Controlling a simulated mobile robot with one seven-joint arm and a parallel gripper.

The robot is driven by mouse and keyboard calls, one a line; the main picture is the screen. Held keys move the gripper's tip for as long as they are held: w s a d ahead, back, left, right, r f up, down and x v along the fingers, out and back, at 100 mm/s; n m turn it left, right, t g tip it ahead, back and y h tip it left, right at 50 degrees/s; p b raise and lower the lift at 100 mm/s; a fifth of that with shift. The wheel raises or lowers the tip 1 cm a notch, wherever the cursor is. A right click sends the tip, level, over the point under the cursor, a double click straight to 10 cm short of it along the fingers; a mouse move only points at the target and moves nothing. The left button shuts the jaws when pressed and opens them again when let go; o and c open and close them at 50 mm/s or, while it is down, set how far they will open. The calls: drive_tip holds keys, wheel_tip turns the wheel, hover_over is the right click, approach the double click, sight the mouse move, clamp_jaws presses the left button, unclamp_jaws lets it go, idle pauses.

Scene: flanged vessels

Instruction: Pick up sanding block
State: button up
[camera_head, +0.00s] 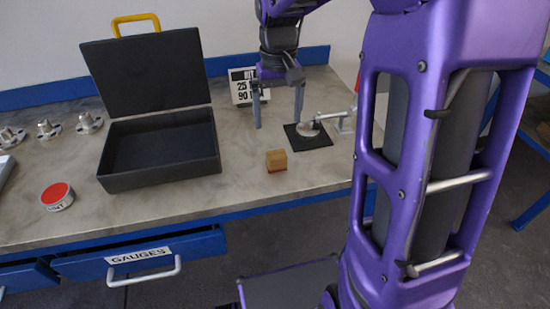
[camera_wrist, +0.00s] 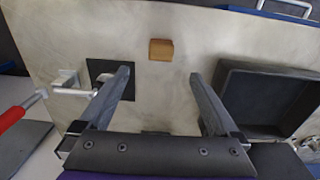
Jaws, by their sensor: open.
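The sanding block (camera_head: 277,160) is a small tan-brown block with a reddish lower edge, lying on the grey worktop near its front edge. In the wrist view the block (camera_wrist: 161,50) lies beyond my fingertips, roughly between their lines. My gripper (camera_head: 278,121) is open and empty, pointing down above the bench behind the block. Its two fingers also show in the wrist view (camera_wrist: 160,75), wide apart. Nothing touches the block.
An open black case (camera_head: 160,180) stands left of the block. A black pad (camera_head: 318,141) with a disc and a metal clamp (camera_head: 335,118) sits to the right. A red-topped tin (camera_head: 57,196) and several metal fittings (camera_head: 88,122) stand at left. The drawer marked GAUGES (camera_head: 140,257) is partly open.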

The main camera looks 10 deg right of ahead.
sight(277, 154)
wheel_tip(277, 154, down, 14)
drive_tip(key=shift+a+r+b, duration=0.15)
drive_tip(key=shift+r+b, duration=0.05)
drive_tip(key=shift+b, duration=0.8)
drive_tip(key=c, duration=1.5)
drive_tip(key=shift+o, duration=0.2)
wheel_tip(277, 154, up, 10)
drive_tip(key=shift+r+p, duration=0.1)
drive_tip(key=shift+p, duration=0.7)
